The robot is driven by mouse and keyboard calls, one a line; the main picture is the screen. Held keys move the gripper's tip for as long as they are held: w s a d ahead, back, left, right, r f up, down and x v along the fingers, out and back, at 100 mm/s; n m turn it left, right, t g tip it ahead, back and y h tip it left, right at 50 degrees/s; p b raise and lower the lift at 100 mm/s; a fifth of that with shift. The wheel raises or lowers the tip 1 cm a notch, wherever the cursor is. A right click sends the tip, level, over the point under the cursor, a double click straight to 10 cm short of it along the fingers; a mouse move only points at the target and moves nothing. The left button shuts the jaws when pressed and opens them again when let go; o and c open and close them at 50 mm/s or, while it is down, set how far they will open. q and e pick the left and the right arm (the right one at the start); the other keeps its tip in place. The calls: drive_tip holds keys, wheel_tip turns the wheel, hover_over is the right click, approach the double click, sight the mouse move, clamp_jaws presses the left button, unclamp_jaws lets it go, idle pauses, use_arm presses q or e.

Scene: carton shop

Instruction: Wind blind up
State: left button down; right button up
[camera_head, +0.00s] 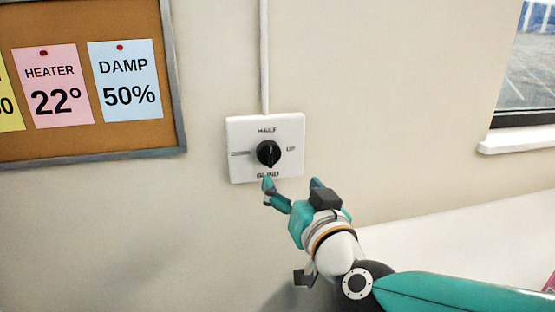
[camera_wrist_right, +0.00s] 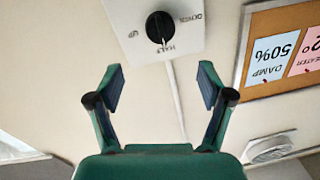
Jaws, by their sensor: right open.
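A white wall plate (camera_head: 242,170) carries a round black knob (camera_head: 268,153), with HALF above it, DOWN to its left, UP to its right and BLIND below. The right wrist view shows the knob (camera_wrist_right: 159,28) upside down, and its pale pointer mark appears to face HALF. My right gripper (camera_head: 292,183) is open and empty, just below and right of the knob in the head view. In the right wrist view, its spread fingertips (camera_wrist_right: 160,76) are apart from the knob. The blind is not seen. My left gripper is out of view.
A cork board (camera_head: 90,140) with pinned cards hangs left of the plate. A cable conduit (camera_head: 264,60) runs up from the plate. A window (camera_head: 530,65) with a white sill (camera_head: 518,139) is at right. A white surface (camera_head: 440,240) lies below it. The wall around the plate is clear.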

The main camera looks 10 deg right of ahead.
sight(272, 158)
drive_tip(key=w, duration=0.8)
drive_tip(key=w+a, duration=0.1)
drive_tip(key=w, duration=0.4)
drive_tip(key=shift+c, duration=0.3)
